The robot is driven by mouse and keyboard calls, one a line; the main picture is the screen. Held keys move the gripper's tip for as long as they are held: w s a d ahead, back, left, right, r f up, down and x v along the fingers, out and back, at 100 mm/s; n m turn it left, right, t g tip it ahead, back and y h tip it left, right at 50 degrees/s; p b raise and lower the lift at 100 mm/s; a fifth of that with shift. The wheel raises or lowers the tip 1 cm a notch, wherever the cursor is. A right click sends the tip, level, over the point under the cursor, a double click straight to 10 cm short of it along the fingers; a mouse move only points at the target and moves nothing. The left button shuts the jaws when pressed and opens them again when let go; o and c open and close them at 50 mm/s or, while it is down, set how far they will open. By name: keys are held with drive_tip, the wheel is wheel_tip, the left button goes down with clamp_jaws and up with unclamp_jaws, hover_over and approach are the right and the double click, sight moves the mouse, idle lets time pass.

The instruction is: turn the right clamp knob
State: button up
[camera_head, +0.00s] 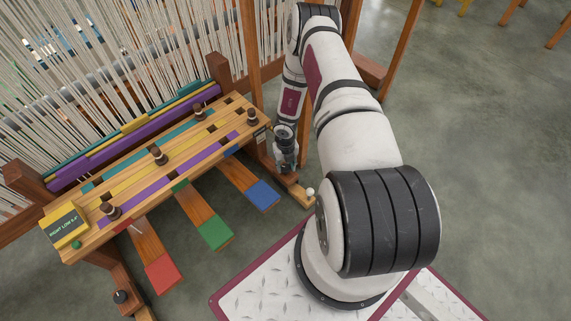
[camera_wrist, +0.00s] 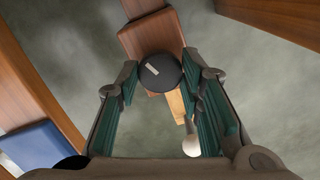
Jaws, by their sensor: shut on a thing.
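The right clamp knob (camera_wrist: 161,71) is round and black with a pale mark on top. It sits on a brown wooden beam in the wrist view, between the fingertips of my gripper (camera_wrist: 160,80). The green-padded fingers are shut on it from both sides. In the head view my gripper (camera_head: 287,164) points down beside the right end of the loom's bench, and it hides this knob. A similar black knob (camera_head: 121,297) shows at the lower left.
A white ball-ended lever (camera_head: 310,192) stands close to my gripper. Red (camera_head: 162,275), green (camera_head: 215,233) and blue (camera_head: 262,195) pedals lie to the left. The wooden bench (camera_head: 75,251) carries several dark pegs and a yellow display (camera_head: 64,226). Open floor lies at right.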

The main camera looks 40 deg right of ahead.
sight(286, 167)
drive_tip(key=n+p, duration=0.1)
drive_tip(key=n, duration=0.5)
drive_tip(key=shift+n, duration=0.3)
drive_tip(key=n, duration=0.6)
drive_tip(key=shift+n, duration=0.4)
drive_tip(key=o, duration=1.2)
drive_tip(key=shift+c, duration=0.2)
wheel_tip(286, 167, up, 12)
